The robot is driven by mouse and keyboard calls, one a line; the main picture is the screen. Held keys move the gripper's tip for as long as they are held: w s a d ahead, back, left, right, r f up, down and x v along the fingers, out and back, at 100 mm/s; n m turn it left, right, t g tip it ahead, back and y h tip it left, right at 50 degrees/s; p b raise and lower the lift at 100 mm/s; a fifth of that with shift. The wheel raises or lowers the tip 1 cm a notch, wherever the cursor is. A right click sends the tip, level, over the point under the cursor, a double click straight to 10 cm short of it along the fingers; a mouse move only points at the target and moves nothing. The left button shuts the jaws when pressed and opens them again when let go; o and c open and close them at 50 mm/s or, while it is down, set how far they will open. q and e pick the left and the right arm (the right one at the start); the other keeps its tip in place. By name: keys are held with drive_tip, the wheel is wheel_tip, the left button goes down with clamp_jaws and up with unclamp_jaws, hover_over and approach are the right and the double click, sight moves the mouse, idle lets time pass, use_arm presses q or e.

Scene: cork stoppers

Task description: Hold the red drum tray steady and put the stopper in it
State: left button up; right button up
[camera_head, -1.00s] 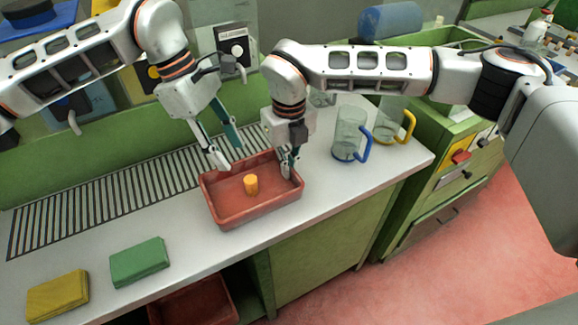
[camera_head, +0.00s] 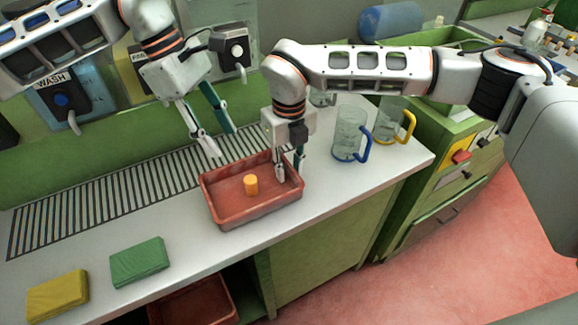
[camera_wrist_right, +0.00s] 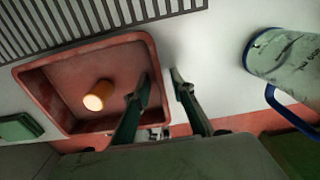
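The red tray (camera_head: 250,219) lies on the white counter near its front edge. An orange cork stopper (camera_head: 251,185) stands inside on its floor, touched by no gripper. The stopper also shows in the right wrist view (camera_wrist_right: 98,95). My left gripper (camera_head: 225,143) is open and empty, above and behind the tray's back left part. My right gripper (camera_head: 290,174) is at the tray's right wall with its fingers apart. In the right wrist view the right gripper (camera_wrist_right: 160,83) has one finger inside the tray and one outside, with a gap around the wall.
A glass mug with a blue handle (camera_head: 349,143) and one with a yellow handle (camera_head: 391,124) stand right of the tray. A green sponge (camera_head: 138,262) and a yellow sponge (camera_head: 58,296) lie at the front left. A slotted drain strip (camera_head: 110,205) runs along the back.

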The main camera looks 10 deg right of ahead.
drive_tip(key=shift+r, duration=0.1)
wheel_tip(320, 180, up, 12)
idle(0.5)
